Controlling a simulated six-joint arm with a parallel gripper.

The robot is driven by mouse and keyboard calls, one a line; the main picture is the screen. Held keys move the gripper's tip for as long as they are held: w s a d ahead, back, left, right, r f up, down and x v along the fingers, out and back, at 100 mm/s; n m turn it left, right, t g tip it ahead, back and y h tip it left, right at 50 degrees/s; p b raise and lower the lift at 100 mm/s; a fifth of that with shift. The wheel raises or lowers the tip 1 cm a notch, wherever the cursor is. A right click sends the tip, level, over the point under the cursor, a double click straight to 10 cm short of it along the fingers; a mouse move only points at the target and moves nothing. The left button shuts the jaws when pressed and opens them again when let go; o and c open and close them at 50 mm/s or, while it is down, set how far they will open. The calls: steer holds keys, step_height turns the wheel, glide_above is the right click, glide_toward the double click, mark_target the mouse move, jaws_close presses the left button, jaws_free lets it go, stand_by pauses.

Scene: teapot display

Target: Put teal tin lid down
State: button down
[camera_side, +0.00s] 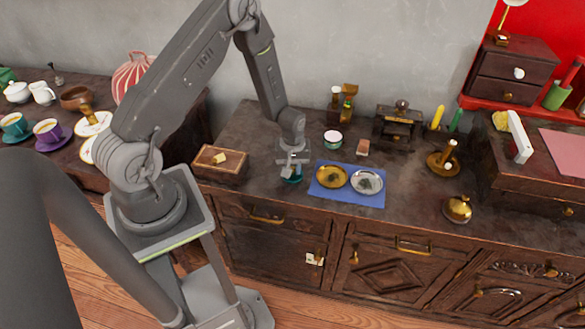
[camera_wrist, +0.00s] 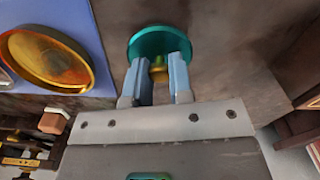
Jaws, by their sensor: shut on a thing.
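The teal tin lid (camera_wrist: 150,40) is a round disc with a gold-coloured knob (camera_wrist: 160,66) at its middle. My gripper (camera_wrist: 160,75) is shut on the knob, with one pale blue finger on each side. In the side view the teal lid (camera_side: 291,179) shows as a small edge under my gripper (camera_side: 291,168), just left of the blue mat (camera_side: 346,199). I cannot tell whether the lid touches the counter.
A gold dish (camera_side: 332,176) and a silver dish (camera_side: 366,182) sit on the blue mat. A wooden box (camera_side: 220,165) stands left of my gripper. A white-lidded tin (camera_side: 333,139) and a small brown block (camera_side: 362,147) stand behind the mat. Bare counter lies in front of the lid.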

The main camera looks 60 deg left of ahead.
steer(key=shift+f, duration=0.3)
steer(key=shift+f, duration=0.15)
steer(key=c, duration=1)
jaws_free()
